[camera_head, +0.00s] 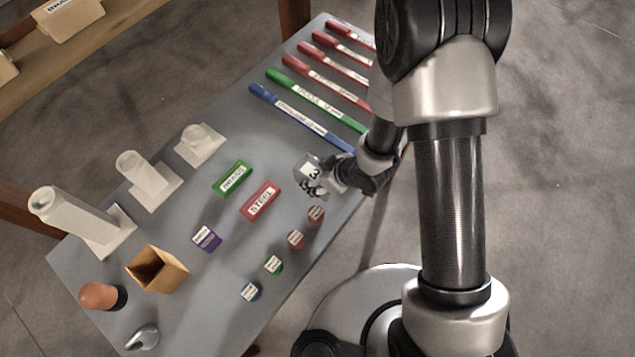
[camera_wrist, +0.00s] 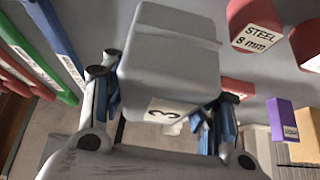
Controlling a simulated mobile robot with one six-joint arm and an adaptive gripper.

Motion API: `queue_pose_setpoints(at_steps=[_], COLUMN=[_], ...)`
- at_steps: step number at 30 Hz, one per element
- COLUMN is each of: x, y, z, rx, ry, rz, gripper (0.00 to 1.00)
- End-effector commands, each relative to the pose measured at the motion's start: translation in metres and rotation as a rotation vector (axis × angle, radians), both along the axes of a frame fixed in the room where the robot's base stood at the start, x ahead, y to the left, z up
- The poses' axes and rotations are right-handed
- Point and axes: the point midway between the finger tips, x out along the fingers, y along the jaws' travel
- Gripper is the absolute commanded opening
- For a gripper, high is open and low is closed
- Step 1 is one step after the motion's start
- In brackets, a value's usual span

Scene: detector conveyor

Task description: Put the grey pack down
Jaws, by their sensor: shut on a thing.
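The grey pack (camera_wrist: 172,60) is a light grey box with a ridge across it and a white label marked 3. It sits between the two fingers of my gripper (camera_wrist: 162,98) in the wrist view, and my gripper is shut on it. In the head view the pack (camera_head: 309,167) shows at the end of my gripper (camera_head: 318,181), over the right middle of the grey table (camera_head: 195,310). My fingers hide part of it there. I cannot tell whether its underside touches the table.
A red STEEL block (camera_head: 261,201) and a green block (camera_head: 232,179) lie left of the pack. Several small labelled cylinders (camera_head: 296,239) stand below it. Coloured bars (camera_head: 315,104) lie above it. A purple block (camera_head: 207,238) and an open brown box (camera_head: 157,270) stand farther left.

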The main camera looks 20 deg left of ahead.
Motion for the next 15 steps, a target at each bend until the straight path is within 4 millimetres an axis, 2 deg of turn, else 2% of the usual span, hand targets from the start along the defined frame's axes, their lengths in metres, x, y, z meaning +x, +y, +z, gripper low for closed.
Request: queue_pose_setpoints(at_steps=[7, 15], x=[0.0, 0.0], y=[0.0, 0.0], z=[-0.034, -0.035], rx=[0.0, 0.0], ry=[0.002, -0.001], rz=[0.0, -0.001], gripper=[0.12, 0.12])
